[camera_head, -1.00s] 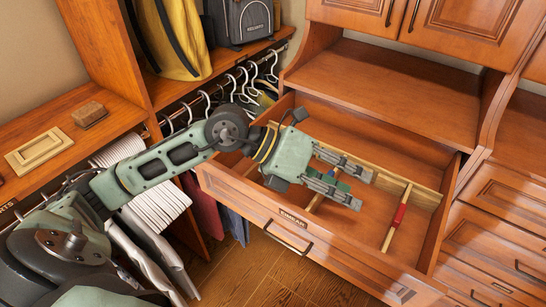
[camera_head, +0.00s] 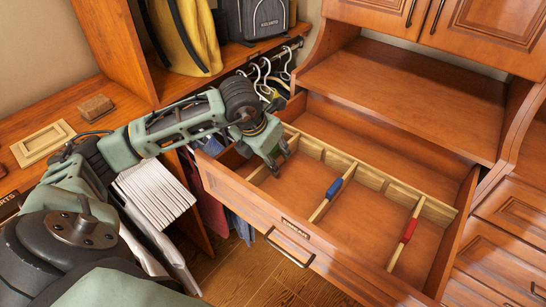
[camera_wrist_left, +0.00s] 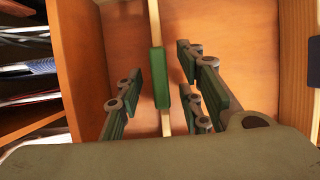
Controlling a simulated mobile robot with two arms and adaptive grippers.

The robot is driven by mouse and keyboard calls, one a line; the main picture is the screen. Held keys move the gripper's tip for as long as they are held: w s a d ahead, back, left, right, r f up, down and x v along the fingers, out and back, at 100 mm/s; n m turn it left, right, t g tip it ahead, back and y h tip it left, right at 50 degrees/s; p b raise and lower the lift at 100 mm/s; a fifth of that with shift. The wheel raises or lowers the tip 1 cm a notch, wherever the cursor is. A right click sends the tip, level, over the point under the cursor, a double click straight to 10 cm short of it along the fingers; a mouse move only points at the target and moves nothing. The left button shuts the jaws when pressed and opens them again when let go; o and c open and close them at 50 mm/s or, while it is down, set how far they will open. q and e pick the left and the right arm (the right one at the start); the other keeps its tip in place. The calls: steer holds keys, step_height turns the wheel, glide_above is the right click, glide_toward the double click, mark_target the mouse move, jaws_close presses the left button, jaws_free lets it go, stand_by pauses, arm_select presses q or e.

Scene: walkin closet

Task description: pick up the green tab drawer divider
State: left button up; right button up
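The green tab drawer divider shows in the left wrist view as a pale strip with a green tab (camera_wrist_left: 161,92), standing in the open drawer (camera_head: 283,225). My left gripper (camera_wrist_left: 158,78) is open, with a finger on each side of the green tab and visible gaps between. In the head view my left gripper (camera_head: 277,165) points down into the drawer's left part and hides the green tab. Two similar dividers stand to the right, one with a blue tab (camera_head: 334,188) and one with a red tab (camera_head: 409,231). My right gripper is not in view.
A slotted wooden rail (camera_head: 370,177) runs along the drawer behind the dividers. Hangers with clothes (camera_head: 265,78) hang to the left. A bare shelf (camera_head: 405,95) lies above and behind. A frame (camera_head: 43,143) and brown block (camera_head: 95,107) lie on the left counter.

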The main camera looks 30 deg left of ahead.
arm_select(q)
steer(key=shift+x, duration=0.9)
steer(key=shift+c, duration=0.2)
jaws_close()
